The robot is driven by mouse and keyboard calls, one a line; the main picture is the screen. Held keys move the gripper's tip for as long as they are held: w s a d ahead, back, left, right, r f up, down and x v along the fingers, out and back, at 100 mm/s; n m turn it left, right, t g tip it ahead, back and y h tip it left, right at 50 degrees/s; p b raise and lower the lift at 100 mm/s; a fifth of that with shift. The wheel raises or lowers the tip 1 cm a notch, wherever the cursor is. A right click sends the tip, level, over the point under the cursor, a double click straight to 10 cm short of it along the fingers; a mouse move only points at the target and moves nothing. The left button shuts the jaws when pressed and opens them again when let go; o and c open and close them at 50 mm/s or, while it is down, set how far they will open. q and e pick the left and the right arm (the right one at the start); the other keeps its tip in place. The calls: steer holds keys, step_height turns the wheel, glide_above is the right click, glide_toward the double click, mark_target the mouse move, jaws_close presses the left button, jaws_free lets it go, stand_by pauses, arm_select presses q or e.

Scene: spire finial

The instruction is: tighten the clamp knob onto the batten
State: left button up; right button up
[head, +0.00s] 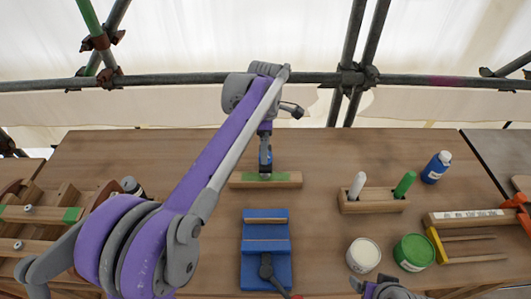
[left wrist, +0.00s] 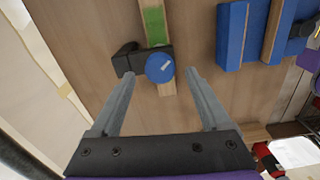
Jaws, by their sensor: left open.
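The batten (head: 288,180) is a short wooden strip with a green patch, lying on the bench; it also shows in the left wrist view (left wrist: 166,88). A black clamp (left wrist: 127,59) with a round blue clamp knob (left wrist: 159,68) sits across it. My left gripper (left wrist: 160,74) is open, its two fingers on either side of the knob's near side, with gaps visible. Whether the fingertips are level with the knob cannot be told. In the head view my left gripper (head: 265,160) is over the batten and hides most of the clamp. My right gripper (head: 385,289) only partly shows at the bottom edge.
A blue fixture (head: 252,232) with a black handle stands in front of the batten. To the right are a marker block (head: 372,206), a white pot (head: 363,255), a green pot (head: 413,252) and a blue bottle (head: 436,167). A wooden rack (head: 35,233) is at left.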

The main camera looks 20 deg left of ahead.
arm_select(q)
steer(key=shift+f, duration=1.35)
jaws_close()
